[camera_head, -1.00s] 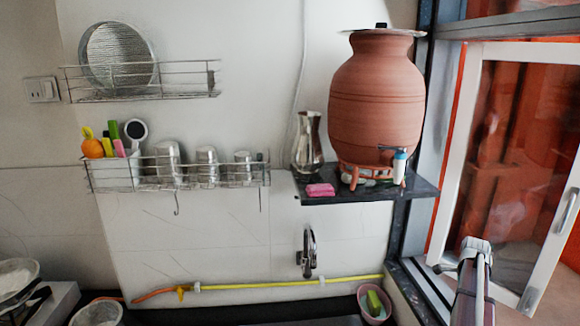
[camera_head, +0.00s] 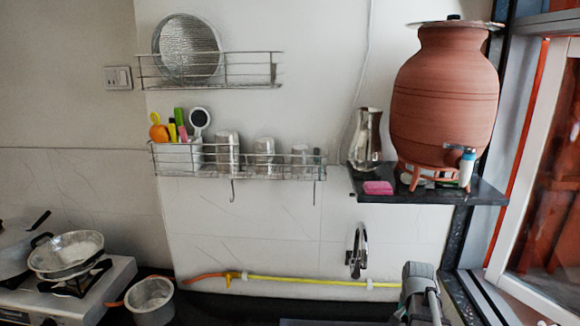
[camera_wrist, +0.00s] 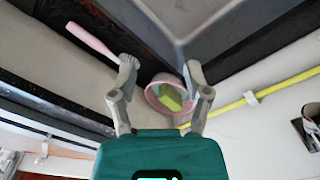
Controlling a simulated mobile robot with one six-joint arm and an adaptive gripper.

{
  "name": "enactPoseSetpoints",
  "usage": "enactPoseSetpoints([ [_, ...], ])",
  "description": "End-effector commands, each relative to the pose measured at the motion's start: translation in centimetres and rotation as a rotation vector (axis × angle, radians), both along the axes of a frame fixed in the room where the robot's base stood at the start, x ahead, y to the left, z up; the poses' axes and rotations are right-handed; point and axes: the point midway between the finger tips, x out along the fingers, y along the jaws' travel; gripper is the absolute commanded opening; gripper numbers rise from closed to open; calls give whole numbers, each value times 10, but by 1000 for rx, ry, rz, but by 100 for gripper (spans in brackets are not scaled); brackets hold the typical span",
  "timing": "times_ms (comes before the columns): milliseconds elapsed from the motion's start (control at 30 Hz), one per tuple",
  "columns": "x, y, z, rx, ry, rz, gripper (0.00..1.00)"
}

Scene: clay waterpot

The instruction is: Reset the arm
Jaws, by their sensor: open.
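My gripper (camera_wrist: 160,68) is open in the wrist view, with its two fingers spread apart and nothing held between them. A pink bowl (camera_wrist: 151,92) with a yellow-green item (camera_wrist: 171,100) inside shows beyond and between the fingers; the depth between them is hard to tell. In the head view my arm (camera_head: 420,290) stands at the lower right, below the wall tap (camera_head: 358,250); the fingers cannot be made out there.
The clay waterpot (camera_head: 445,95) stands on a dark shelf (camera_head: 485,192) beside a metal jug (camera_head: 366,140). Wire racks (camera_head: 240,172) hang left of it. A stove (camera_head: 60,300) is at lower left, and a window frame (camera_head: 530,150) at right. A yellow hose (camera_head: 310,282) runs along the wall.

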Motion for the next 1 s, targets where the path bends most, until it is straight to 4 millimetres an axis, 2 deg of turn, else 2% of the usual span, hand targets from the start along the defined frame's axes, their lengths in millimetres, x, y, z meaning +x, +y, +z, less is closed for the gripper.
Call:
enactPoseSetpoints([
  [33, -8, 20, -2, 0, 0, 68, 62],
  [200, -25, 71, -5, 0, 0, 293, 62],
  [400, -49, 125, -9, 0, 0, 550, 62],
  [500, -60, 146, -11, 1, 0, 656, 62],
  [700, -72, 168, -12, 0, 1, 781, 62],
  [1000, -73, 171, -12, 1, 1, 802, 62],
])
